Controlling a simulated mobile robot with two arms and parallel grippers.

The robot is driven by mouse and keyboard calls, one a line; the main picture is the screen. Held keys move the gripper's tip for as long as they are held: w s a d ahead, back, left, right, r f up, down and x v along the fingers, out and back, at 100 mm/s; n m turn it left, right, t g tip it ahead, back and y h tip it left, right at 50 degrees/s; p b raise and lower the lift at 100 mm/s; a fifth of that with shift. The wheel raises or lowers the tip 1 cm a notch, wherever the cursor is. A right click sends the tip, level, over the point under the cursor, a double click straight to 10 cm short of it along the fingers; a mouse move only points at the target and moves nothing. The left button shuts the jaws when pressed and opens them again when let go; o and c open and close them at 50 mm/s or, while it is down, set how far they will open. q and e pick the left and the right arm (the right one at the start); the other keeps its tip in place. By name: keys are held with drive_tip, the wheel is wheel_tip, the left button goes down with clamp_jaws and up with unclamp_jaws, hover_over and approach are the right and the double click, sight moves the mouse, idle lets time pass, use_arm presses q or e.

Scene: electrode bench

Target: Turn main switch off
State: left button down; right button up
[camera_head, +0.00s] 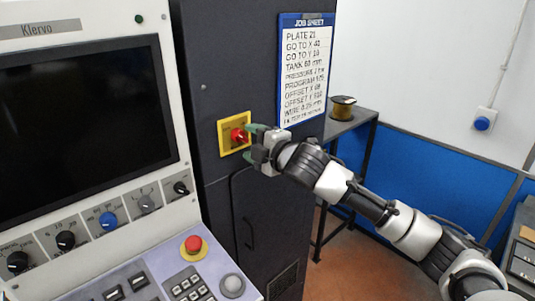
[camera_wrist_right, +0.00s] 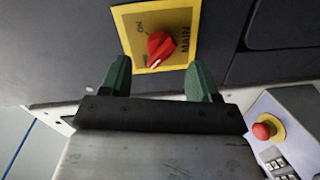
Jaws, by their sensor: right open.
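The main switch is a red rotary knob (camera_head: 239,136) on a yellow plate (camera_head: 227,143), set in the dark cabinet front. In the right wrist view the knob (camera_wrist_right: 160,46) sits on the yellow plate (camera_wrist_right: 185,18), which reads MAIN and ON. The knob's white-marked end points to the lower left there; part of the plate's lettering is hard to read. My right gripper (camera_head: 247,141) is in front of the knob. Its two green fingers are apart, and the right wrist view shows the gripper (camera_wrist_right: 160,80) open with the knob just beyond and between the fingertips. My left gripper is not seen.
A control console (camera_head: 110,250) with a dark screen (camera_head: 85,125), several knobs and a red emergency button (camera_head: 193,244) stands at left. A job sheet (camera_head: 305,70) hangs on the cabinet (camera_head: 235,70). A side table with a wire spool (camera_head: 343,107) stands behind my right arm.

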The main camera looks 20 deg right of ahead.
drive_tip(key=b+v, duration=0.2)
drive_tip(key=v, duration=0.4)
drive_tip(key=shift+s, duration=0.3)
drive_tip(key=shift+d, duration=0.15)
